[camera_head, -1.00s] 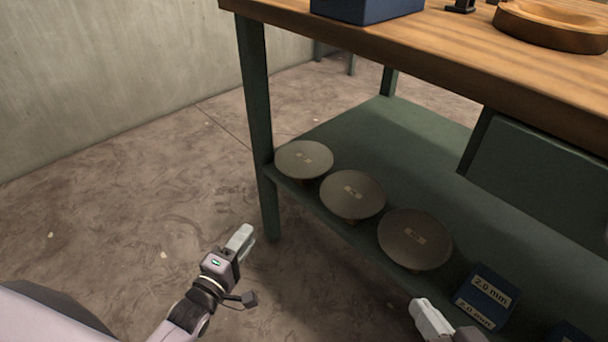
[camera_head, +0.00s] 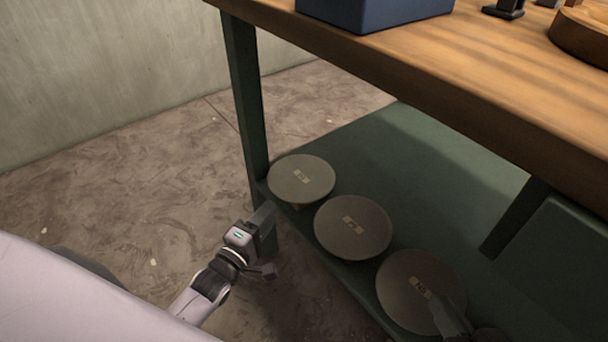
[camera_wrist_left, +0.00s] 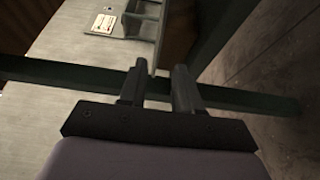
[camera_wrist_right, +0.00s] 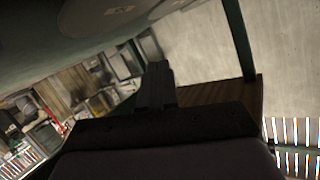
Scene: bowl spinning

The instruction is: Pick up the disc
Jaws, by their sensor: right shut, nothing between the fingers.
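Three round grey-brown discs with small labels stand in a row on the green lower shelf: the far disc (camera_head: 290,190), the middle disc (camera_head: 353,243) and the near disc (camera_head: 405,300). My left gripper (camera_head: 266,218) is beside the shelf's outer edge, left of the middle disc. Its two fingers are apart and empty in the left wrist view (camera_wrist_left: 158,85). My right gripper (camera_head: 455,318) overlaps the right part of the near disc in the head view; contact cannot be told. Its fingers are together in the right wrist view (camera_wrist_right: 157,85). A labelled disc (camera_wrist_right: 90,12) shows at that view's top.
The wooden tabletop (camera_head: 450,80) overhangs the green shelf (camera_head: 400,150). A green table leg (camera_head: 243,100) stands left of the far disc. A blue box (camera_head: 370,10) and a round wooden piece (camera_head: 585,35) are on top. Floor to the left is clear.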

